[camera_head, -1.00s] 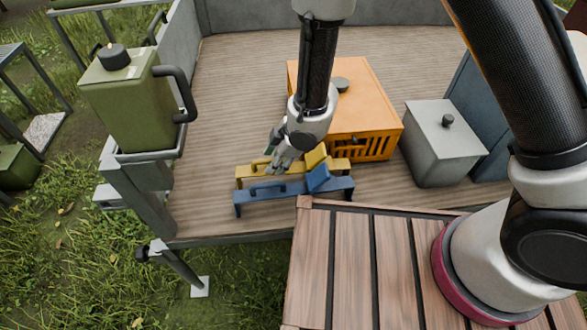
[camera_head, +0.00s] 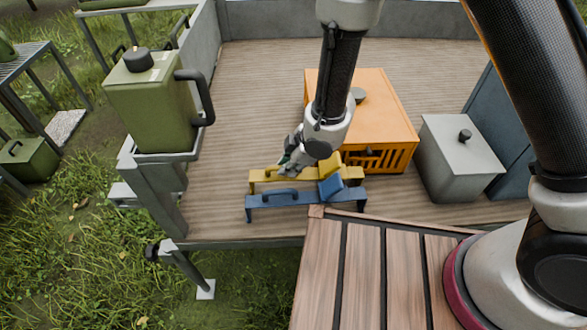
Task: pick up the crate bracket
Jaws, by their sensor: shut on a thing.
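Two long brackets lie side by side near the front edge of the wooden deck in the head view. The yellow bracket (camera_head: 257,176) is the farther one, and the blue bracket (camera_head: 261,201) is just in front of it. Each has an angled block at its right part; the blue one's raised handle shows on its left half. My gripper (camera_head: 287,168) reaches down from the upper right and is shut on the yellow bracket's left half, where its handle is mostly hidden. The yellow bracket looks level, with no clear gap seen under it.
An orange crate (camera_head: 388,110) stands right behind the brackets, with a grey lidded box (camera_head: 455,160) to its right. A green canister (camera_head: 150,115) stands at the deck's left edge. A slatted wooden surface (camera_head: 365,270) is in front. The deck left of the crate is clear.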

